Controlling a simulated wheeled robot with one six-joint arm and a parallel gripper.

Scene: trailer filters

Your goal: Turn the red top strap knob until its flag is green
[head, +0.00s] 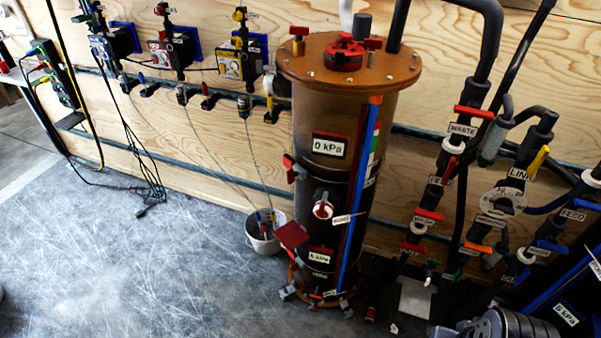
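A tall dark filter column (305,130) stands near the middle, under a round orange-brown lid. A large red knob (343,53) sits on the lid, with smaller red handles (299,31) beside it. A small red part (288,162) sticks out on the column's upper left side. A dark red plate (291,235) sticks out lower on the same side. A red and white round knob (322,208) is on the front. I cannot tell which red part is the top strap knob. I see no green flag on them.
A white bucket (264,236) with thin tubes stands left of the column. Pipes with labelled valves (502,200) crowd the right side. Pumps (240,60) hang on the plywood wall, with loose black cables (150,190) below. The grey floor (130,275) at the left is clear.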

